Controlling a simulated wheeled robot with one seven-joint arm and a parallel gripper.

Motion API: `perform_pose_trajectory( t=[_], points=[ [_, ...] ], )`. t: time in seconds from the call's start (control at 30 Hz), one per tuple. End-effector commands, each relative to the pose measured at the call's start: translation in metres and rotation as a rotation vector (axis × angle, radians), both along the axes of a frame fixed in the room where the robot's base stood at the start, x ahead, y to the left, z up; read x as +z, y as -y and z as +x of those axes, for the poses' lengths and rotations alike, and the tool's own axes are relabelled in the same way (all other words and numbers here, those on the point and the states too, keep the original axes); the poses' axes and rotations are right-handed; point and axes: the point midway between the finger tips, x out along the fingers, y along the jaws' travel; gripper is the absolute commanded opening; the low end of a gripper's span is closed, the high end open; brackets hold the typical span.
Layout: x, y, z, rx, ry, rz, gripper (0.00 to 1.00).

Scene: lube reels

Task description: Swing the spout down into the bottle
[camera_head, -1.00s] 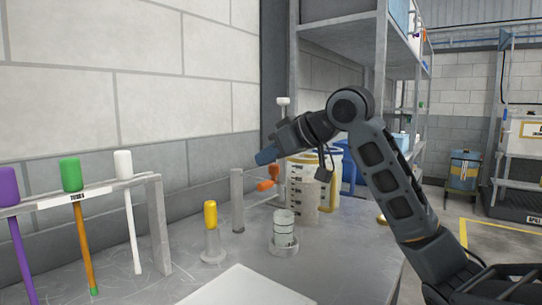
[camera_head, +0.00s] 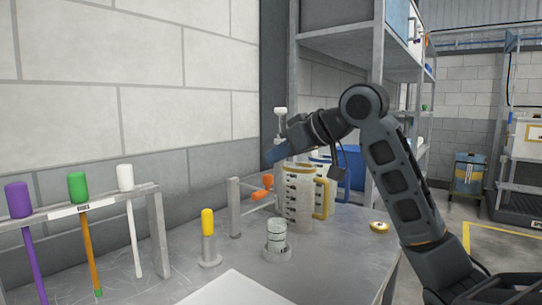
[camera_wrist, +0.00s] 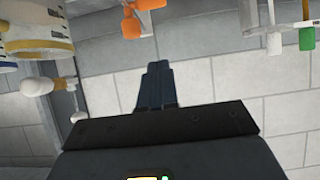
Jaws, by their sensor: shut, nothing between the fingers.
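A short grey post (camera_head: 235,208) stands on the bench with a thin arm carrying orange parts (camera_head: 262,188); this may be the spout, but I cannot tell for sure. Orange parts also show at the top of the wrist view (camera_wrist: 131,25). A small clear bottle (camera_head: 277,232) stands upright in a round grey holder in front of the post. My gripper (camera_head: 275,154) is shut and empty, in the air above and a little right of the orange parts, apart from them. Its closed fingers show in the wrist view (camera_wrist: 158,86).
Graduated jugs with yellow (camera_head: 322,198) and blue handles stand behind the bottle. A yellow-topped peg (camera_head: 208,225) stands left of it. A rack (camera_head: 160,235) with purple, green and white-topped rods is at far left. A white board (camera_head: 235,288) lies in front. The wall is close behind.

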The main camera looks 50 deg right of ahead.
Motion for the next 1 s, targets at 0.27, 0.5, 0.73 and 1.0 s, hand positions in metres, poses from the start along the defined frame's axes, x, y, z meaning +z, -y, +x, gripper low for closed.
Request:
perform_pose_trajectory(
  t=[0.27, 0.5, 0.73, 1.0],
  points=[
    [0.010, 0.003, -0.048, -0.003, 0.004, -0.002, 0.00],
    [0.014, 0.004, -0.068, -0.003, 0.001, -0.001, 0.00],
    [0.014, 0.003, -0.069, -0.002, 0.001, 0.000, 0.00],
    [0.014, 0.003, -0.069, -0.002, 0.001, -0.001, 0.00]
  ],
)
